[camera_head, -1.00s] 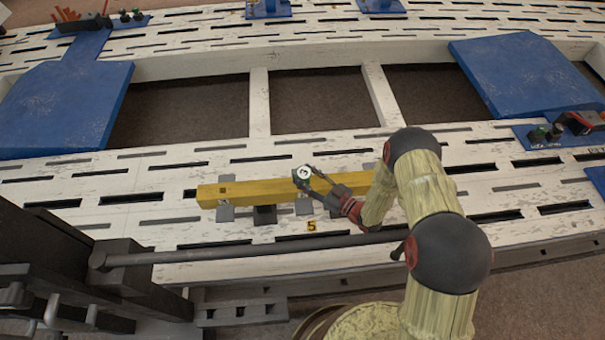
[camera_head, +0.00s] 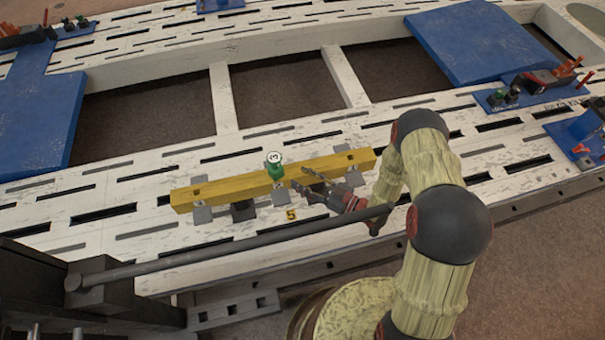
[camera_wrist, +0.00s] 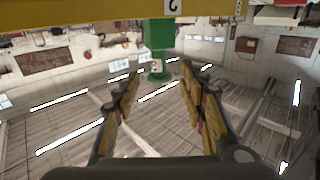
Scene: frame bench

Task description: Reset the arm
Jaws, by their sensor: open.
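My gripper (camera_head: 300,177) is open and empty, to the right of a green piece with a round white "3" marker (camera_head: 275,168). A gap shows between the fingertips and the green piece. The green piece stands upright at the yellow beam (camera_head: 225,190), which lies along the white slotted bench (camera_head: 130,225). In the wrist view the two fingers (camera_wrist: 160,78) are spread apart with nothing between them. The green piece (camera_wrist: 159,38) is beyond them, and the yellow beam (camera_wrist: 60,13) runs across the top.
Grey and black supports (camera_head: 243,210) sit under the beam, near a yellow "5" tag (camera_head: 291,215). A dark horizontal bar (camera_head: 230,245) crosses in front. Blue plates (camera_head: 480,45) lie at both sides, with small fixtures (camera_head: 540,80) at right. Bench openings lie behind the beam.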

